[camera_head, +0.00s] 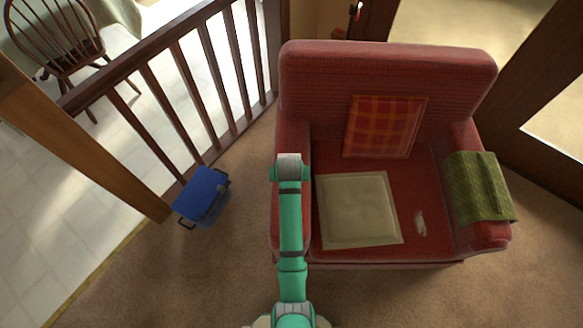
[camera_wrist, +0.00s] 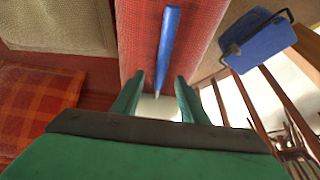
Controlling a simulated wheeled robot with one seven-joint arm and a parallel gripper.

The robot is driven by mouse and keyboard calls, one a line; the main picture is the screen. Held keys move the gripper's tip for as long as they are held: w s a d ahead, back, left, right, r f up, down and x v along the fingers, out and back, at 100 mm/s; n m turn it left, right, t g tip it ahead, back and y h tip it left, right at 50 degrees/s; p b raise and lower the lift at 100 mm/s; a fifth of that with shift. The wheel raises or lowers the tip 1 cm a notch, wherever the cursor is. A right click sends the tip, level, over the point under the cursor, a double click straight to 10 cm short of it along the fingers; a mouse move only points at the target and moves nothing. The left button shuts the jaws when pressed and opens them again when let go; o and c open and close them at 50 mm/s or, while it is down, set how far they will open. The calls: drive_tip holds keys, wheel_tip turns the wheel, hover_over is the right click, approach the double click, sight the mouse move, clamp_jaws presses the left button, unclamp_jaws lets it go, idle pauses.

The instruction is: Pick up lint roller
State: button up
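The lint roller (camera_wrist: 168,45) shows in the wrist view as a long blue handle that narrows toward a white part. It lies along the red left armrest (camera_wrist: 205,25) of the armchair. My gripper (camera_wrist: 160,77) is open, with one green finger on each side of the roller's white end. I see a gap between each finger and the roller. The lower edge of the white part is hidden by my gripper body. In the head view my arm covers this armrest, and I cannot see the roller or my fingertips there.
The red armchair (camera_head: 310,70) holds a plaid cushion (camera_head: 385,125), a beige cushion (camera_head: 358,210) and a small pale item (camera_head: 420,223). A green cloth (camera_head: 480,187) hangs over its right armrest. A blue box (camera_head: 203,193) stands left, by a wooden railing (camera_head: 190,95). Carpet in front is clear.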

drive_tip(key=shift+f, duration=0.4)
idle(0.5)
clamp_jaws()
